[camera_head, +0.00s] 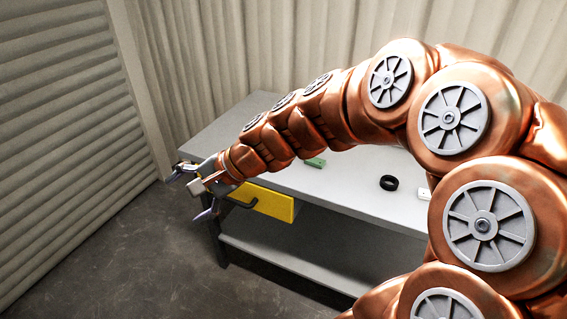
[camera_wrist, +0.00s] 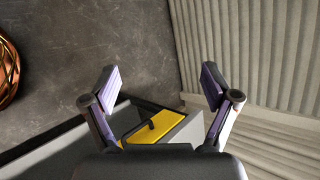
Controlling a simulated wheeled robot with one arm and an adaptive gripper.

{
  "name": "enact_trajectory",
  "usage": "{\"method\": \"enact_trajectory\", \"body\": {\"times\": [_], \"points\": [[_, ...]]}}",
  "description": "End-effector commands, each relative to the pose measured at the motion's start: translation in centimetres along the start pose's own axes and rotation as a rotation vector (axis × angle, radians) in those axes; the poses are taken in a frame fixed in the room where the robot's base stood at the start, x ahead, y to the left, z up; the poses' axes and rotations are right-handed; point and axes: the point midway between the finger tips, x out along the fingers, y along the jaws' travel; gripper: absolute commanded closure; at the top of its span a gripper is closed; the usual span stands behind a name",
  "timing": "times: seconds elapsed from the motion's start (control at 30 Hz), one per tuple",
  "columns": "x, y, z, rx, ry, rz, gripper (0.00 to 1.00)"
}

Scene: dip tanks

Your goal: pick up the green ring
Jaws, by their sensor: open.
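No green ring can be made out in either view. A small green piece (camera_head: 315,162) lies on the grey table, close beside my arm in the head view; it looks blocky, and I cannot tell its full shape. My gripper (camera_head: 190,193) is open and empty, off the table's left end near the yellow drawer front. In the wrist view my gripper's two fingers (camera_wrist: 161,86) stand wide apart, with the floor and wall beyond them. My arm hides part of the tabletop.
The grey table (camera_head: 345,195) has a lower shelf (camera_head: 290,262). Its yellow drawer front (camera_head: 272,204) bears a dark handle, also visible in the wrist view (camera_wrist: 165,129). A black ring (camera_head: 389,183) and a white item (camera_head: 424,193) lie on top. Corrugated walls stand behind and left; floor is clear.

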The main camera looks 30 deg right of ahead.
Motion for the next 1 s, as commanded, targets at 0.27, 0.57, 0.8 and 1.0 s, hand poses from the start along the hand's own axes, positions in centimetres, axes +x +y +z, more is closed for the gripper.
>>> {"method": "enact_trajectory", "body": {"times": [0.27, 0.57, 0.8, 1.0], "points": [[-3.4, -2.3, -21.4, 0.791, 0.15, -0.533, 0.14], [-9.7, 6.0, -37.2, 1.414, 0.232, -0.887, 0.14], [-10.2, 7.8, -39.7, 1.525, 0.241, -0.94, 0.14], [-9.1, 7.1, -40.8, 1.521, 0.241, -0.939, 0.14]]}}
